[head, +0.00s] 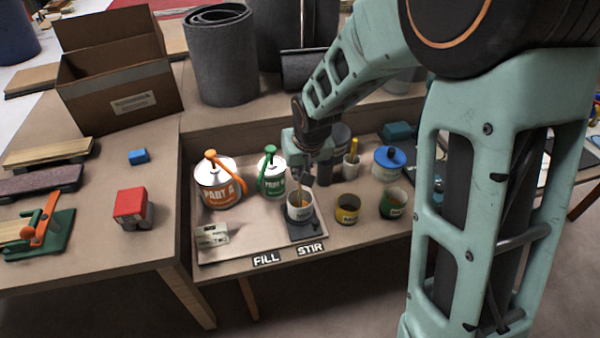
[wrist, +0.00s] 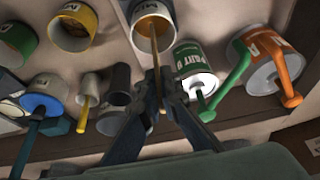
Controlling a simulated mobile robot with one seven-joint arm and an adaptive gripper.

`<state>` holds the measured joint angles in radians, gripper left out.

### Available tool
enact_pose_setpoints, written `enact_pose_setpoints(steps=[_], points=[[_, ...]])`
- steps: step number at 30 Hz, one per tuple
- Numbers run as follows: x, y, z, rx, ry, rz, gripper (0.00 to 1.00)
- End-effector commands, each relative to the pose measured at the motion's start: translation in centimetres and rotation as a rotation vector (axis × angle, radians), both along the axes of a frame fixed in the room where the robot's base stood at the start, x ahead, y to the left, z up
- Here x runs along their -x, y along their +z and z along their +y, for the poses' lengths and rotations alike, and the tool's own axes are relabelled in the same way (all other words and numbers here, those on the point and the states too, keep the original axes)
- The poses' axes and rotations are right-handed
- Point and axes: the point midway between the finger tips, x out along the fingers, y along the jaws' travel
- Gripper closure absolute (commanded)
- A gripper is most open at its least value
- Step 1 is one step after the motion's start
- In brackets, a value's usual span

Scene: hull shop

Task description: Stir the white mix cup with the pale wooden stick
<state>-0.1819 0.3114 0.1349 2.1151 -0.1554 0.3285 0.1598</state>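The white mix cup (head: 299,212) stands upright on a dark square pad by the STIR label; it also shows in the wrist view (wrist: 136,12), with amber contents inside. The pale wooden stick (wrist: 154,42) runs from between my fingers down into the cup's mouth. My gripper (wrist: 158,84) is above the cup with its fingers closed about the stick. In the head view my gripper (head: 304,178) partly hides the stick, and only a short length shows at the cup's rim. The stick's lower end is within the cup, and I cannot tell how deep.
The PART A can (head: 218,186) with orange pump and PART B can (head: 271,178) with green pump stand left of the cup. A yellow cup (head: 347,210) and green cup (head: 392,205) stand close to its right.

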Motion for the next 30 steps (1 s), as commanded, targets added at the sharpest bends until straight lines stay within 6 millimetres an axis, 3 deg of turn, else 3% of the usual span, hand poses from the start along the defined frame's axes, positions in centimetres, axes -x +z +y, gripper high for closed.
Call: enact_pose_setpoints(steps=[15, 30], points=[[0.0, 4.5, 0.0, 0.0, 0.0, -0.001, 1.0], [0.0, 4.6, 0.0, 0.0, 0.0, -0.001, 1.0]])
